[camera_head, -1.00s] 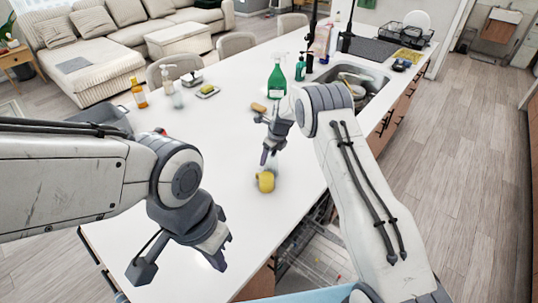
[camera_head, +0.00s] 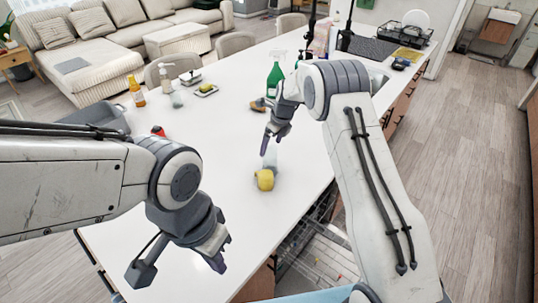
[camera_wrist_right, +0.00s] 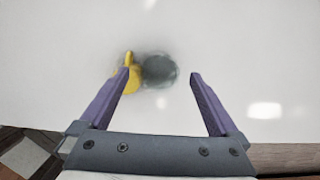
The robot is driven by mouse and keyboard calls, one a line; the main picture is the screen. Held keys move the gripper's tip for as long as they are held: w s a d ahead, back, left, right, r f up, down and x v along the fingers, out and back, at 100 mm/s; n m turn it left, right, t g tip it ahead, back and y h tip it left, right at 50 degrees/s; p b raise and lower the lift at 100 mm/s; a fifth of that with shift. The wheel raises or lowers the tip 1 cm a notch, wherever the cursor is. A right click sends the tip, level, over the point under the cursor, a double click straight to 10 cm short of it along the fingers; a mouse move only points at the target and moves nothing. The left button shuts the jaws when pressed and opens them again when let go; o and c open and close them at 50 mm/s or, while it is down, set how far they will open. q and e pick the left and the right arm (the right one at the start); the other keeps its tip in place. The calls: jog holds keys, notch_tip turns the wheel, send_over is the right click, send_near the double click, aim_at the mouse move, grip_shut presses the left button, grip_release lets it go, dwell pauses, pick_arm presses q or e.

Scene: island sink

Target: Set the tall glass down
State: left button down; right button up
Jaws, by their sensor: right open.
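A clear, hard-to-see glass (camera_head: 271,158) stands on the white counter just behind a yellow cup-like object (camera_head: 265,181). In the right wrist view the glass is a grey round shape (camera_wrist_right: 160,71), with the yellow object (camera_wrist_right: 132,76) close to its left. My right gripper (camera_head: 270,142) points down at the glass. In the wrist view its fingers (camera_wrist_right: 160,74) are spread apart, with the glass shape between and beyond their tips. I see no finger contact with the glass. My left gripper (camera_head: 218,250) hangs over the near left counter; its finger opening is unclear.
A brown-topped brush-like item (camera_head: 258,106) and a green spray bottle (camera_head: 275,80) stand farther back. An orange bottle (camera_head: 137,92), a soap dispenser (camera_head: 166,76) and a grey tray (camera_head: 95,119) are at the left.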

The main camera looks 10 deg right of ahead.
jog(key=b+v, duration=0.1)
jog(key=v, duration=0.5)
jog(key=shift+s+a+r, duration=0.15)
jog(key=shift+s+r, duration=0.1)
jog(key=s+a+r+n+g, duration=0.1)
jog(key=s+a+r+n, duration=0.3)
jog(key=s+a+n, duration=0.35)
jog(key=s+a+r+n, duration=0.4)
jog(key=s+n, duration=0.5)
jog(key=s, duration=0.2)
jog(key=s+d+n+g+h, duration=0.1)
jog(key=s+d+n, duration=0.2)
jog(key=s+n, duration=1.5)
jog(key=s+f, duration=0.1)
jog(key=s, duration=0.6)
jog(key=shift+d, duration=0.2)
notch_tip(320, 180, down, 5)
jog(key=b, duration=0.5)
jog(key=shift+f, duration=0.1)
